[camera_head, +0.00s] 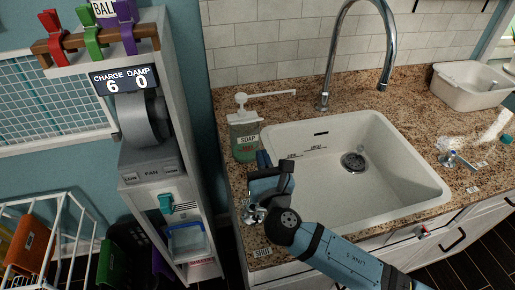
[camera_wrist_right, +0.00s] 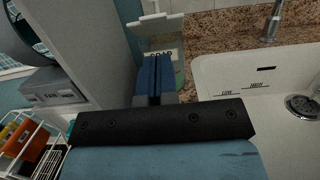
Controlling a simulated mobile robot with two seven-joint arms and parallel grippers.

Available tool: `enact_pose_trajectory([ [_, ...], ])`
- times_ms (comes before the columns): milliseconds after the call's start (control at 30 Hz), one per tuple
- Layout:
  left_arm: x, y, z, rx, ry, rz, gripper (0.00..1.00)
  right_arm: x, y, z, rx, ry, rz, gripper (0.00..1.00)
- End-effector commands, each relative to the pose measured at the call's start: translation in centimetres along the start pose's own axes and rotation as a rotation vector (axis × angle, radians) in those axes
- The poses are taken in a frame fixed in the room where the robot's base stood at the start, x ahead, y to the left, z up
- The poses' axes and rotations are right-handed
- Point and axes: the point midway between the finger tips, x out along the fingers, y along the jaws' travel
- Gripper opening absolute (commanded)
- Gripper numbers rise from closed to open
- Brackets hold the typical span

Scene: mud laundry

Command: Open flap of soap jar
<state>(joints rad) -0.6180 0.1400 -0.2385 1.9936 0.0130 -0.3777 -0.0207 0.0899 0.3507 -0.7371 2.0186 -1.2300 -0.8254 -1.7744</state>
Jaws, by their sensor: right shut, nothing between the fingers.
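The soap jar (camera_head: 245,137) stands on the granite counter at the back left of the sink. It holds green soap, carries a SOAP label and has a white pump top with a long spout. My right gripper (camera_head: 264,160) is in front of the jar, at the sink's left edge, with its fingers shut and empty. In the right wrist view, my blue fingers (camera_wrist_right: 155,75) are pressed together and cover part of the jar (camera_wrist_right: 178,58). A pale flat piece shows at the jar's top there. I cannot tell whether the fingers touch the jar. My left gripper is not in view.
The white sink (camera_head: 390,180) lies right of the gripper, with a chrome faucet (camera_head: 330,60) behind it. A grey shelf unit (camera_head: 185,130) stands close on the left. A white tub (camera_head: 470,85) sits at the back right.

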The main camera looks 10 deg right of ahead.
Motion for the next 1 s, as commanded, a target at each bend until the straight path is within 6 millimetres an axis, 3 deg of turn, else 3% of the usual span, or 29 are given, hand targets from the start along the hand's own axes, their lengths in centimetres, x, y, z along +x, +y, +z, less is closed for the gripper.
enact_pose_trajectory([
  [200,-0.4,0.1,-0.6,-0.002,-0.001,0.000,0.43,4.3,0.0,0.2,0.001,-0.002,-0.001,0.00],
  [400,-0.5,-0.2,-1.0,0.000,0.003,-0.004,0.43,7.1,0.0,0.1,0.003,0.000,0.000,0.00],
  [600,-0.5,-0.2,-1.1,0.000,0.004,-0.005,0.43,8.0,0.0,0.0,0.004,0.002,0.001,0.00],
  [1000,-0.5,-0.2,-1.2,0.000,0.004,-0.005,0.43,8.1,0.0,0.1,0.004,0.002,0.000,0.00],
])
